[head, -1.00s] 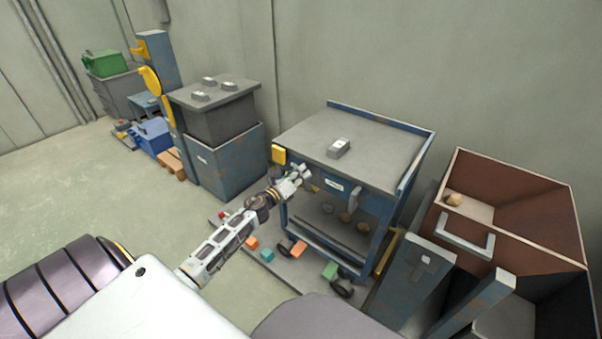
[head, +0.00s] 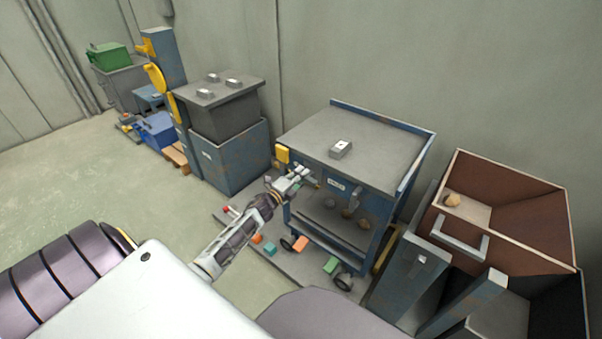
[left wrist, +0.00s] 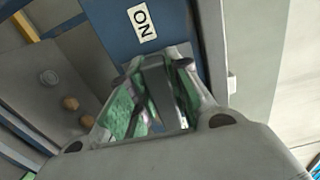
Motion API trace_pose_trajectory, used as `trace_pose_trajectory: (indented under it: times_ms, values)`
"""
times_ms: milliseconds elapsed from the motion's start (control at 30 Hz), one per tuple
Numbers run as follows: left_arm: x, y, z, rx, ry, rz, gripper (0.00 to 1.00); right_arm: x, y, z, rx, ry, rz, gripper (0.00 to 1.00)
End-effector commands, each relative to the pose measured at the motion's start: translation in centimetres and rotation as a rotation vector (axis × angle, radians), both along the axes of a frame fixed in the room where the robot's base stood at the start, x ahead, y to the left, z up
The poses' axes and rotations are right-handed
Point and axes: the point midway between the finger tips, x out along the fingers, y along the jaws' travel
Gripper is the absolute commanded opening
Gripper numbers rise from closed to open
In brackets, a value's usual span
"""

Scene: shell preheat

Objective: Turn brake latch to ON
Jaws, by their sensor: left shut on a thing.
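The blue cart with a grey top (head: 372,150) stands in the middle of the head view. The label (left wrist: 142,22) reading ON is just beyond the latch. In the head view the gripper mostly hides the latch. My right gripper is not in view.
A small grey block (head: 341,149) lies on the cart top, and round lumps (head: 347,212) sit on its lower shelf. A brown-lined bin (head: 520,195) stands at the right. A grey-blue cabinet (head: 230,155) stands left of the cart. Floor at the left is clear.

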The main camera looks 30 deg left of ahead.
Motion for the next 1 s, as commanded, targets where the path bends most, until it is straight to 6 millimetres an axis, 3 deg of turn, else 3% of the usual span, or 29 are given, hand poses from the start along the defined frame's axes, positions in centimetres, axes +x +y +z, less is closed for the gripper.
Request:
trace_pose_trajectory:
  times_ms: [600,633,800,1000]
  values:
    - [-0.01,0.07,-0.24,-0.065,0.006,0.001,0.0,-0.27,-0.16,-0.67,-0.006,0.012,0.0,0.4]
    - [-0.01,0.07,-0.24,-0.065,0.006,0.001,0.21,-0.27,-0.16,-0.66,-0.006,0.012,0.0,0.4]
    - [-0.02,0.05,-0.23,-0.064,0.006,0.001,0.41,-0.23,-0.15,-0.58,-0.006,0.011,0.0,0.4]
    - [0.0,0.02,-0.2,-0.063,0.006,0.0,0.41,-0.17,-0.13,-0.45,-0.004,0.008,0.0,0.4]
